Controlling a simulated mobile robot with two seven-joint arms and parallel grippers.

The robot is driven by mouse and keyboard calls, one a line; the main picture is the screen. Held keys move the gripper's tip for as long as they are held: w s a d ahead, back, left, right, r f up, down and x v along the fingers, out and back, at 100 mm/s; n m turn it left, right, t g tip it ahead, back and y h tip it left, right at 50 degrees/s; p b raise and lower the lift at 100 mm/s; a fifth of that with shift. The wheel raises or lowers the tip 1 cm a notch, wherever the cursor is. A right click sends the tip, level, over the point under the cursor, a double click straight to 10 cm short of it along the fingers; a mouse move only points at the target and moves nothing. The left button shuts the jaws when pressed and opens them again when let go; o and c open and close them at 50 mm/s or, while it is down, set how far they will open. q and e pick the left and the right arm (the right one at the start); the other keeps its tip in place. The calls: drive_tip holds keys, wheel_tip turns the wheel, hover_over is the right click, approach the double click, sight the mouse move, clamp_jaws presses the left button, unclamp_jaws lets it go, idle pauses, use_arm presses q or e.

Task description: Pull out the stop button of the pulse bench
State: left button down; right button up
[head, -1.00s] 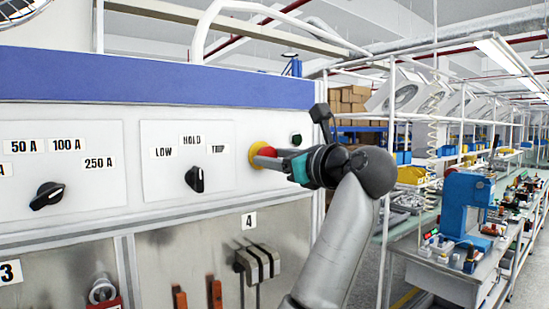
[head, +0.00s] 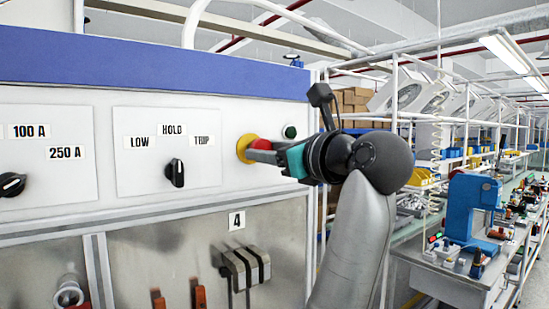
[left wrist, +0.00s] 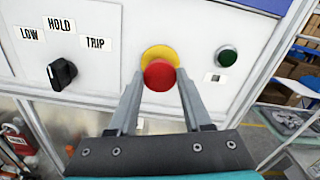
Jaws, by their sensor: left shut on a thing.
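The stop button is a red mushroom head (left wrist: 159,75) on a yellow round base, on the white front panel of the pulse bench (head: 215,113). In the head view its yellow base (head: 245,148) shows at the panel's right part, with the red head (head: 262,144) partly hidden by my gripper. My left gripper (head: 262,155) is in front of the button. In the left wrist view its fingers (left wrist: 157,80) stand on both sides of the red head and are shut on it. My right gripper is in neither view.
A green button (head: 290,131) sits just right of the stop button. A black selector knob (head: 175,173) with LOW, HOLD and TRIP labels is to its left. A workbench with a blue machine (head: 472,212) stands at the right.

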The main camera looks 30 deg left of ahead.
use_arm(q)
drive_tip(key=shift+d, duration=0.15)
drive_tip(key=c, duration=0.7)
unclamp_jaws()
drive_tip(key=o, duration=0.3)
drive_tip(key=shift+s+d+r, duration=0.1)
drive_tip(key=shift+d, duration=0.15)
drive_tip(key=shift+o, duration=0.5)
drive_tip(key=shift+a, duration=0.2)
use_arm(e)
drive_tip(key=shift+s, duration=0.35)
use_arm(q)
drive_tip(key=shift+d, duration=0.1)
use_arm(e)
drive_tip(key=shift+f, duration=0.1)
use_arm(q)
drive_tip(key=b+v, duration=0.4)
drive_tip(key=v, duration=1.1)
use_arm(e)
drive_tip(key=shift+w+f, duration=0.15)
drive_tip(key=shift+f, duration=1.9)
